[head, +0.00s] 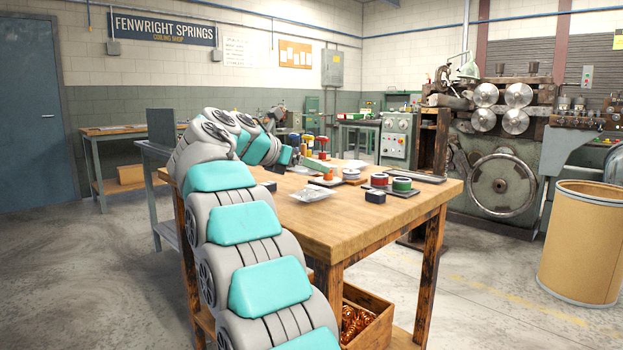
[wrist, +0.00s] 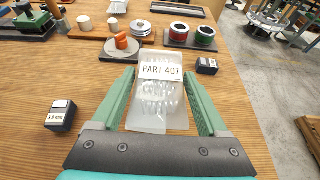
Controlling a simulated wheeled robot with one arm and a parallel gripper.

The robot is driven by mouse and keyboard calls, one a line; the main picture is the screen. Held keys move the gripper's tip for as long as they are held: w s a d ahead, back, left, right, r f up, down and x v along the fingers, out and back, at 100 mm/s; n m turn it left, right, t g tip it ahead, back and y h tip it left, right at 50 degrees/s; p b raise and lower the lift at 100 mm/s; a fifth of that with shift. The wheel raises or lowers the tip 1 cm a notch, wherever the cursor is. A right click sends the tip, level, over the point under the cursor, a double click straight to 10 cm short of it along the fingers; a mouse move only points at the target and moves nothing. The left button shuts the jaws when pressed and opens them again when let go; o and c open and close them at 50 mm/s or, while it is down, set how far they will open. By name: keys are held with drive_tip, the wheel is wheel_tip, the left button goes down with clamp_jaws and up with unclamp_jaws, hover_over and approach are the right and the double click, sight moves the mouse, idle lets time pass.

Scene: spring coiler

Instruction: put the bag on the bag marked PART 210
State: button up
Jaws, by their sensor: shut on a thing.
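In the wrist view, my gripper (wrist: 161,80) has its green fingers on both sides of a clear bag (wrist: 161,98) and is shut on it. The bag's white label reads PART 407, and pale coiled springs show through the plastic. In the head view, a clear bag (head: 313,194) lies flat on the wooden bench; its label cannot be read there. My arm bends over the bench's left side, and its gripper end is too small to make out well. I cannot read a PART 210 label in either view.
Small dark boxes stand left (wrist: 60,115) and right (wrist: 207,66) of the bag on the bench (head: 375,226). Beyond are a red spool (wrist: 179,32), a green spool (wrist: 205,37) and an orange item (wrist: 121,41). The bench's front right is clear.

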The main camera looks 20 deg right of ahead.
sight(311, 188)
drive_tip(key=shift+w+d, duration=0.65)
drive_tip(key=shift+w, duration=0.15)
wheel_tip(311, 188, down, 3)
drive_tip(key=shift+b, duration=0.85)
drive_tip(key=shift+f, duration=0.25)
drive_tip(key=shift+d+f, duration=0.1)
drive_tip(key=shift+f, duration=0.1)
drive_tip(key=o, duration=1.4)
drive_tip(key=shift+r, duration=0.15)
drive_tip(key=p+v, duration=0.1)
drive_tip(key=v, duration=1.1)
drive_tip(key=shift+p, duration=0.35)
